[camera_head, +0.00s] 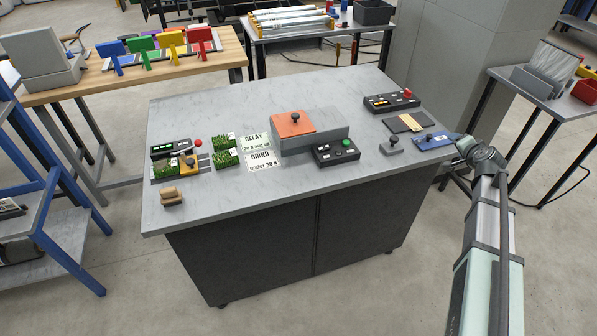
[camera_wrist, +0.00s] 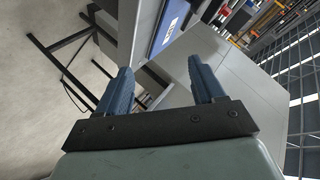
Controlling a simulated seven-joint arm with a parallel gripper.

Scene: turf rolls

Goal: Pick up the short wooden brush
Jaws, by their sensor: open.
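The short wooden brush (camera_head: 171,197) appears as a small brown wooden piece lying near the front left corner of the grey worktable (camera_head: 235,205). It is too small in the head view to make out its bristles. My gripper (camera_wrist: 160,68) shows in the wrist view with its two blue fingers spread apart and nothing between them. My arm stands at the right of the head view, beyond the table's right end, far from the brush. The brush does not show in the wrist view.
Green turf pieces (camera_head: 225,159) and label cards (camera_head: 262,161) lie behind and right of the brush. A grey box with an orange top (camera_head: 293,124), black control boxes (camera_head: 335,152) and a dark pad (camera_head: 405,123) stand further right. The table's front left is mostly clear.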

